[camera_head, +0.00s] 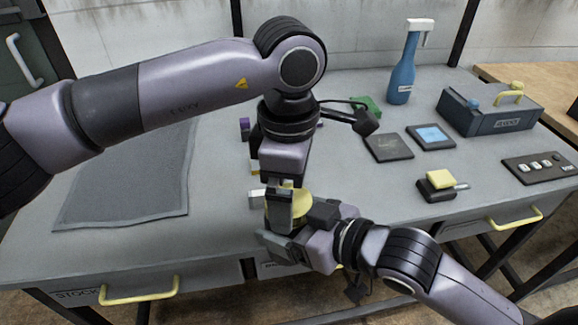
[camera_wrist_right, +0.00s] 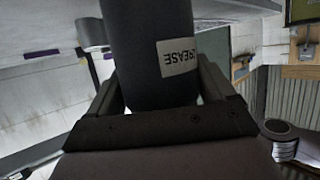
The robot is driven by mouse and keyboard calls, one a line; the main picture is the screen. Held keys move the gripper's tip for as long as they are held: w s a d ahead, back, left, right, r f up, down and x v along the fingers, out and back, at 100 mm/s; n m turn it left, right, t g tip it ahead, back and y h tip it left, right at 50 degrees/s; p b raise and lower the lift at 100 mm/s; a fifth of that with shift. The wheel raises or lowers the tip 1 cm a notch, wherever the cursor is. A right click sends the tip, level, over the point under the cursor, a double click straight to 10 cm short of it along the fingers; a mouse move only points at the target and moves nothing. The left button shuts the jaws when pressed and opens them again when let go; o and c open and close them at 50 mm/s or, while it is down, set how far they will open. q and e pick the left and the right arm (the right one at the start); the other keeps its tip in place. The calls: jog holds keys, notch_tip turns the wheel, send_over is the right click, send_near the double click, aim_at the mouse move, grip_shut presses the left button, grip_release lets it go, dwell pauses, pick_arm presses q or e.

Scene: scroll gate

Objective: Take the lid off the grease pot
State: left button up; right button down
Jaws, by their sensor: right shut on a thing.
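The grease pot (camera_wrist_right: 140,45) is a dark grey cylinder with a white label reading "GREASE", upside down in the right wrist view. My right gripper (camera_wrist_right: 160,88) is shut on its body, one finger on each side. In the head view my right gripper (camera_head: 290,235) comes in from the lower right at the table's front edge. Whether the left fingers press on the lid is hidden, and the pot body is mostly hidden in this view.
A grey mat (camera_head: 130,180) lies at the left. A blue bottle (camera_head: 402,75), a dark toolbox (camera_head: 490,112), two flat square pads, a switch panel (camera_head: 540,167) and a small yellow-topped block (camera_head: 438,184) stand at the right. A green object (camera_head: 366,104) lies behind my left wrist.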

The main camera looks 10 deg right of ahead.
pick_arm(q)
jog(key=shift+f, duration=0.45)
jog(key=c, duration=1.1)
jog(key=shift+n, duration=1.2)
jog(key=shift+c, duration=0.2)
jog(key=shift+w, duration=0.1)
jog(key=shift+r, duration=0.25)
jog(key=shift+r, duration=0.9)
